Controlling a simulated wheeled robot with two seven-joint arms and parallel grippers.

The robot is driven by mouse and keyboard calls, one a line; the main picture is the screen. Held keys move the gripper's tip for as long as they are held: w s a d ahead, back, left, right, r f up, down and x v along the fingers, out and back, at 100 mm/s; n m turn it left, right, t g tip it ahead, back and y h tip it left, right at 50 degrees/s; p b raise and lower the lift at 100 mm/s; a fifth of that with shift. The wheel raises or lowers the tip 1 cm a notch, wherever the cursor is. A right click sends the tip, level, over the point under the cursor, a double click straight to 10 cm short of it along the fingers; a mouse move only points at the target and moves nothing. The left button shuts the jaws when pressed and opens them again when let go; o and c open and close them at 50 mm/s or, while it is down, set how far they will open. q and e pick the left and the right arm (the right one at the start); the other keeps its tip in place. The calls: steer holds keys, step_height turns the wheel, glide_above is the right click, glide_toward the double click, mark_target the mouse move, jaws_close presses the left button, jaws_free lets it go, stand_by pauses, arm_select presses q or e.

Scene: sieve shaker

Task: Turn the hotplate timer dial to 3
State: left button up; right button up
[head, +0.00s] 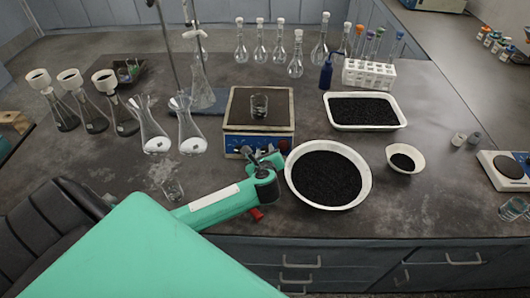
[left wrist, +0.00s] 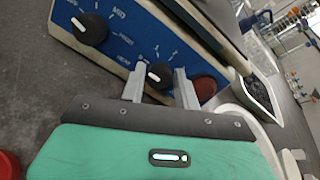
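The hotplate (head: 259,108) stands on the bench with a small glass beaker (head: 259,106) on its top plate. My left gripper (head: 262,155) is at the panel front. In the left wrist view its two fingers (left wrist: 160,84) stand apart, one each side of the second dial; whether they press on it is unclear. The dial's numbers are too small to read. My right gripper is out of view.
A round white pan of black grains (head: 328,205) stands close right of my gripper. A rectangular tray (head: 365,127) and a small bowl (head: 405,172) are farther right. Flasks (head: 190,140) stand left of the hotplate. A reddish-brown round part (left wrist: 205,86) shows beside the right finger.

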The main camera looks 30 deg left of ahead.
arm_select(q)
steer(key=c, duration=0.5)
